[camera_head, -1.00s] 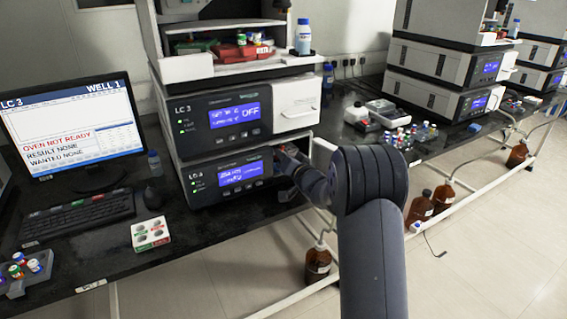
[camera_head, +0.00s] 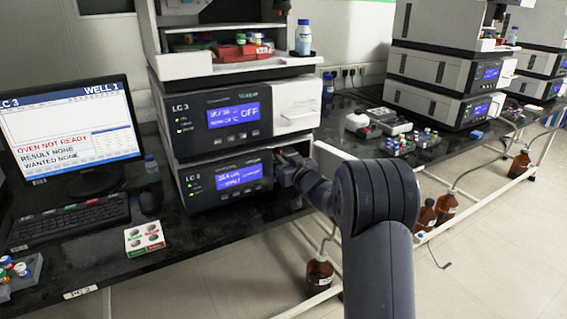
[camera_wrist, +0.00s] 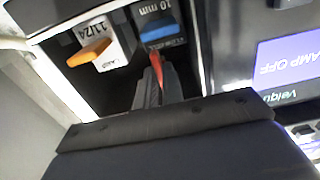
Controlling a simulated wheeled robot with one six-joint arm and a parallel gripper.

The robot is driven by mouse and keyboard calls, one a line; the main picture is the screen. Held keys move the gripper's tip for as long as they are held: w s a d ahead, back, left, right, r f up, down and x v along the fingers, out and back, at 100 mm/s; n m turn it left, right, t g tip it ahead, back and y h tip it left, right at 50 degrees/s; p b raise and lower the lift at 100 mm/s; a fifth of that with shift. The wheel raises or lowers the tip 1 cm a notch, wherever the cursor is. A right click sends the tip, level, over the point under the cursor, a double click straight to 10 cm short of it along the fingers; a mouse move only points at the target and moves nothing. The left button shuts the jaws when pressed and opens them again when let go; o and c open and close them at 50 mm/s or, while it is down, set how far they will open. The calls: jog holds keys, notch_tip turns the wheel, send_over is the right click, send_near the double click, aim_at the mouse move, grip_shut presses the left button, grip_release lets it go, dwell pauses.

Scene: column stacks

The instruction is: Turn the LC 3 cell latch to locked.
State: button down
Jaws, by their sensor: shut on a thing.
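The lower LC 3 module (camera_head: 205,202) is a dark unit with a lit blue display. My gripper (camera_head: 284,160) is at the open bay on its right side. In the wrist view, which shows labels upside down, the dark jaws of my gripper (camera_wrist: 152,84) are shut on a thin red lever, the likely latch (camera_wrist: 158,66). The lever stands at the front of a blue cell block (camera_wrist: 158,25) marked 10 mm. A white block (camera_wrist: 103,40) with an orange tab sits beside it. Whether the lever is at locked cannot be read. The jaws hide part of it.
The upper LC 3 unit (camera_head: 188,113) sits directly above, with a white door (camera_head: 297,104) on its right. A monitor (camera_head: 72,128) shows OVEN NOT READY. A keyboard (camera_head: 66,222) and a small tray (camera_head: 144,238) lie to the left. Brown bottles stand on the floor.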

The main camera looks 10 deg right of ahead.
dwell(0.4)
jog(key=c, duration=1.5)
grip_release()
jog(key=shift+c, duration=0.2)
jog(key=v, duration=1)
jog(key=shift+s, duration=0.4)
jog(key=shift+w, duration=0.1)
jog(key=x, duration=1)
jog(key=shift+w, duration=0.35)
jog(key=shift+s, duration=0.1)
